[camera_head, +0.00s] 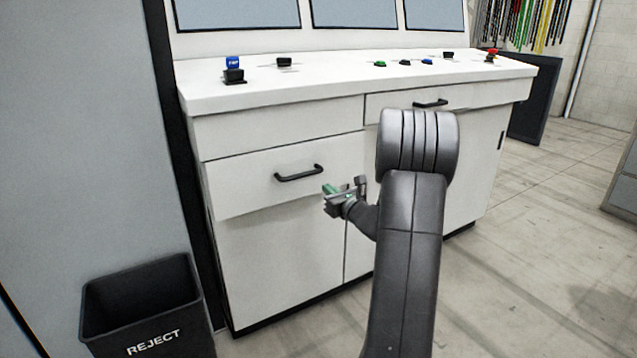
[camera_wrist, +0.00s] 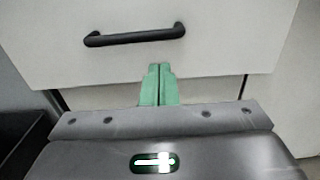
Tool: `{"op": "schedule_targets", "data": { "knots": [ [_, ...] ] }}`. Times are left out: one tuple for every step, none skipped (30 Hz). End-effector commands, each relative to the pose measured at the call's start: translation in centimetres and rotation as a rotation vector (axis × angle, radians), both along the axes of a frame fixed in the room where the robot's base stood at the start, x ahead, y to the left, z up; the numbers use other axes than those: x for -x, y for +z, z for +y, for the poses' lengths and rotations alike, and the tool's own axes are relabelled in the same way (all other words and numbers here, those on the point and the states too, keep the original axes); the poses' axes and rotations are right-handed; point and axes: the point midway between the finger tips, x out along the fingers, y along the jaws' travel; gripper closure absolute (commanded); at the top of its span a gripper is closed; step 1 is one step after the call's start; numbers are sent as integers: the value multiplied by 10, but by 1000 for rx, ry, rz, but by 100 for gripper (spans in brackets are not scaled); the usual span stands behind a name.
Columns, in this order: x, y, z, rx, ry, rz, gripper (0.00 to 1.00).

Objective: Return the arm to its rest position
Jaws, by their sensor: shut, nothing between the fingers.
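My gripper (camera_head: 330,188) is in front of the left drawer of the white cabinet, below and to the right of its black handle (camera_head: 299,173). In the wrist view the green fingers of my gripper (camera_wrist: 159,68) are together with nothing between them. The handle (camera_wrist: 134,36) shows above the fingertips there, apart from them. The left drawer (camera_head: 245,180) seems to stand out slightly from the cabinet front. My arm reaches up from the bottom of the head view and bends toward the cabinet.
A black REJECT bin (camera_head: 150,310) stands on the floor at lower left. The white counter (camera_head: 330,80) carries several buttons and small blocks, including a blue-topped one (camera_head: 233,66). A right drawer (camera_head: 455,98) is partly behind my arm. Open floor (camera_head: 550,230) lies to the right.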

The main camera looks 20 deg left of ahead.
Motion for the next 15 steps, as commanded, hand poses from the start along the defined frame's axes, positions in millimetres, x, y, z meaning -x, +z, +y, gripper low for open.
{"op": "schedule_targets", "data": {
  "knots": [
    [6,1,-8,1,-2,1,100],
    [9,1,-11,1,-2,1,100],
    [12,1,-15,1,-2,1,100],
    [15,1,-18,1,-1,1,100],
    [17,1,-20,1,-1,1,100],
    [19,0,-23,1,-1,1,100],
    [20,0,-24,1,-1,1,100],
    [21,0,-25,1,0,1,100],
    [22,0,-26,1,0,1,100],
    [23,-1,-26,1,0,0,100],
    [23,-1,-27,1,0,0,100],
    [23,-1,-27,1,1,0,100],
    [23,-1,-27,1,1,0,100],
    [23,-1,-27,1,1,0,100],
    [23,-1,-27,1,1,0,100]
  ]
}}
